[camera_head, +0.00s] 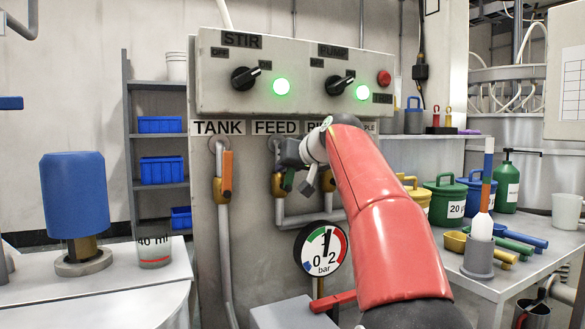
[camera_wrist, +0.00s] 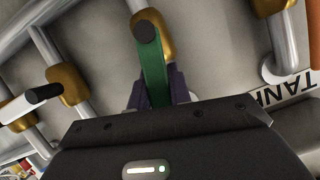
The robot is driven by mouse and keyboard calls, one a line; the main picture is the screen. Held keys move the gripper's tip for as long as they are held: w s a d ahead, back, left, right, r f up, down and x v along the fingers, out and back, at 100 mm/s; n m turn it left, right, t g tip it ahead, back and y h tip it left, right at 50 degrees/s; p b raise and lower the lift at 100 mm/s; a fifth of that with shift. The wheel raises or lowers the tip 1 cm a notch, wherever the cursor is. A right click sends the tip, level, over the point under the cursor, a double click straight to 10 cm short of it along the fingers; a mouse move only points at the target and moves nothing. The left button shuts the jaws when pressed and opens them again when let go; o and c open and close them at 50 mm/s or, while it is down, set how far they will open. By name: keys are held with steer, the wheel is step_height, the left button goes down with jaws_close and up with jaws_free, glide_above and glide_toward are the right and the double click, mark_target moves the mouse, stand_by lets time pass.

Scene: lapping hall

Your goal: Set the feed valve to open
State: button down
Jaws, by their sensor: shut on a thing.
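The FEED sign (camera_head: 276,128) hangs on the grey panel between the TANK sign and a partly hidden sign. Below it is the brass feed valve (camera_head: 278,185) with a green lever (camera_head: 288,180). In the wrist view the green lever (camera_wrist: 154,70) runs from a dark pivot cap on the brass body down between my fingers and looks roughly in line with its pipe. My gripper (camera_wrist: 160,92) is shut on the lever. In the head view my gripper (camera_head: 306,180) and red arm cover part of the valve.
The tank valve's orange lever (camera_head: 227,171) stands upright to the left. Another valve with a white, black-ended lever (camera_wrist: 30,103) is close in the wrist view. A pressure gauge (camera_head: 323,248) sits below. Stir and pump knobs with lit green lamps are above.

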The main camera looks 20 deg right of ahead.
steer(key=shift+a+n+h, duration=0.3)
steer(key=shift+a+n, duration=0.05)
steer(key=shift+n, duration=0.25)
steer(key=c, duration=1.3)
jaws_free()
steer(key=shift+s, duration=0.1)
steer(key=b+v, duration=0.1)
steer(key=v, duration=0.6)
steer(key=shift+s+a+r, duration=0.1)
steer(key=shift+s+r, duration=0.05)
steer(key=shift+s, duration=0.2)
